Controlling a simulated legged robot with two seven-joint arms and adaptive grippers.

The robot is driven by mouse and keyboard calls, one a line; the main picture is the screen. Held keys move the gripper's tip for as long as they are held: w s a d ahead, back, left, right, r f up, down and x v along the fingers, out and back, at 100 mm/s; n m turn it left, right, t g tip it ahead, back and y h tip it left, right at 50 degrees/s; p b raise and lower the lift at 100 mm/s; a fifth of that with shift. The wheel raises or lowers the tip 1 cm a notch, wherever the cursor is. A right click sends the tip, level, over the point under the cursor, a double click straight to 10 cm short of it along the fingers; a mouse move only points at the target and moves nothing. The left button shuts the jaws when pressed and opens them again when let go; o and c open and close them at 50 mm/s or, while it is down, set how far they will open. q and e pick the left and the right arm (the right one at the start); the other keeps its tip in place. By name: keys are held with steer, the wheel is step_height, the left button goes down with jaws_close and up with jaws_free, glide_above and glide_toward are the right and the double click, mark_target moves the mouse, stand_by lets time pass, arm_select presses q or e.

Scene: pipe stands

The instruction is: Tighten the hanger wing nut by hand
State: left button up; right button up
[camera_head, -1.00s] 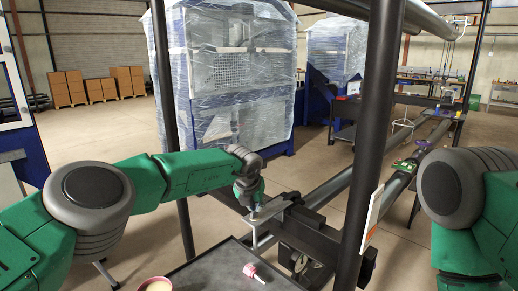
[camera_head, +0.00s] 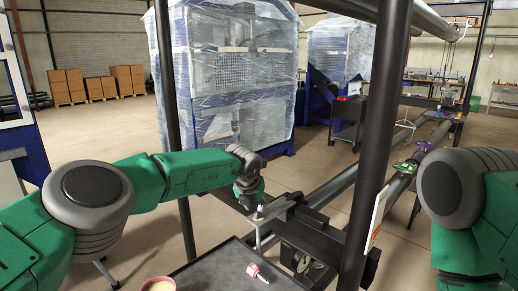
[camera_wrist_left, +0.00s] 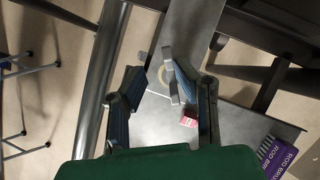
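The grey wing nut (camera_wrist_left: 171,78) shows between the fingers of my left gripper (camera_wrist_left: 162,80) in the left wrist view. The fingers stand apart on either side of it. The right fingertip is very near it; I cannot tell whether they touch. In the head view my left gripper (camera_head: 257,206) points down just over the silver hanger (camera_head: 262,224) by the dark pipe stand. The wing nut is too small and covered to make out there. My right arm shows at the right edge, but its gripper is out of view.
A dark tray table (camera_head: 215,268) stands below the hanger, with a red-and-white item (camera_head: 257,272) and a pink-rimmed bowl (camera_head: 159,286) on it. A thick dark post (camera_head: 375,130) rises to the right of my gripper. A purple box (camera_wrist_left: 281,158) shows in the wrist view.

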stand_by(0.3)
arm_select(q)
steer(key=shift+s+d, duration=0.15)
steer(key=shift+d, duration=0.3)
jaws_close()
